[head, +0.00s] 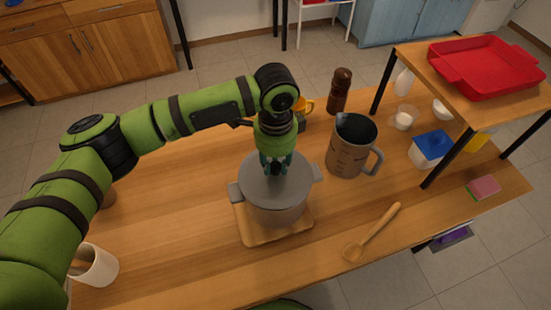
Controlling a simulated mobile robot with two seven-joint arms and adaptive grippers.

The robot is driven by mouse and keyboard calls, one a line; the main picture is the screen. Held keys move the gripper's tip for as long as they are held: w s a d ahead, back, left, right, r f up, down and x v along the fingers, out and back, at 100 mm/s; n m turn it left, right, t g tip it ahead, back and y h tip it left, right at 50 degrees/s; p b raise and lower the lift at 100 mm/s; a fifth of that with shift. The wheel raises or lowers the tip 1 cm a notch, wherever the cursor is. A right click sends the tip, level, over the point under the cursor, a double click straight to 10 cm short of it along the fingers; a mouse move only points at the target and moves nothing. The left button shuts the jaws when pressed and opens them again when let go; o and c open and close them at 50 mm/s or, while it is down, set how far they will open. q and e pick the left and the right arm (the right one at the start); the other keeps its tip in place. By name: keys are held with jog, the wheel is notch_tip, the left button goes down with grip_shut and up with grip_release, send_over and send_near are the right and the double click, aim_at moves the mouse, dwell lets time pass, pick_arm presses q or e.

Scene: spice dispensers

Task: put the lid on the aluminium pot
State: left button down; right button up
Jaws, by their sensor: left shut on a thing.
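The grey aluminium pot (272,212) has two side handles and stands on a square wooden board on the table. A flat grey lid (256,184) covers its top. The lid lies at or very close to the rim; I cannot tell whether it touches all round. My left gripper (276,168) points down over the lid's middle and is shut on its knob, which the fingers mostly hide. My right gripper is not in view.
A metal measuring jug (348,152) stands close right of the pot. A wooden spoon (372,234) lies at the front right. A raised shelf holds a red tray (487,66). The table left of the pot is largely clear.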

aim_at(276, 166)
pick_arm(q)
jog(key=shift+f, duration=0.45)
dwell(0.5)
jog(key=shift+c, duration=2)
grip_release()
jog(key=shift+p, duration=0.3)
notch_tip(276, 166, up, 7)
jog(key=p, duration=0.8)
